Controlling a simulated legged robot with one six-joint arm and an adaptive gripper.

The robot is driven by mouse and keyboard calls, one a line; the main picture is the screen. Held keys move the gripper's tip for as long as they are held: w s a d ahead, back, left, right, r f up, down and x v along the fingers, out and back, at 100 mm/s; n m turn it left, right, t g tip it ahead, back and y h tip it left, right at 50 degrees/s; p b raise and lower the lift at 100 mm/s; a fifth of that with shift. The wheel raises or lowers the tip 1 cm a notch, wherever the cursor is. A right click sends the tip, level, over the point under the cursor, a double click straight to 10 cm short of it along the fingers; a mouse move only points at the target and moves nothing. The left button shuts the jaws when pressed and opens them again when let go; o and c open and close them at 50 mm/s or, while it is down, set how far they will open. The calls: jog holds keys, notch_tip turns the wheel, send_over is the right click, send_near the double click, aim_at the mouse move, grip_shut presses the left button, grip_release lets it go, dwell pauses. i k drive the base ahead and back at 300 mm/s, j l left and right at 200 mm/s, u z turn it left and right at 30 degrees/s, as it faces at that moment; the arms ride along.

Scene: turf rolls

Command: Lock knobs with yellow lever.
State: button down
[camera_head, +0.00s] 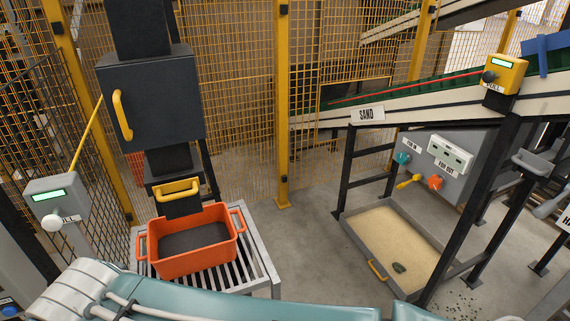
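A grey control box (470,155) stands under the sloping conveyor at the right. On its left side a teal knob (402,157) sits high and an orange knob (436,183) sits lower. A yellow lever (409,181) lies between and below them, its thicker end at the left. I cannot tell whether it engages either knob. A pale panel with small displays (450,152) is on the box's face. The teal and white parts along the bottom look like my own arm. My gripper cannot be made out in this view.
A sand tray (345,218) with a dark stone lies below the box. A black post (480,200) stands in front of it. An orange bin (195,262) sits on a slatted stand at the left. Yellow mesh fencing (240,100) closes the back. Floor between stand and tray is clear.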

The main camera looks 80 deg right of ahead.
aim_at(406, 184)
jog(key=z, duration=3.55)
jog(key=i+l+u, duration=0.15)
jog(key=i, duration=0.2)
jog(key=i+l+u, duration=0.25)
jog(key=i, duration=0.2)
jog(key=i+l+u, duration=0.1)
jog(key=i, duration=0.2)
jog(key=i+l+u, duration=0.15)
jog(key=i+u, duration=0.35)
jog(key=i+l+u, duration=0.35)
jog(key=u, duration=0.15)
jog(key=l+u, duration=0.15)
jog(key=k+j, duration=0.05)
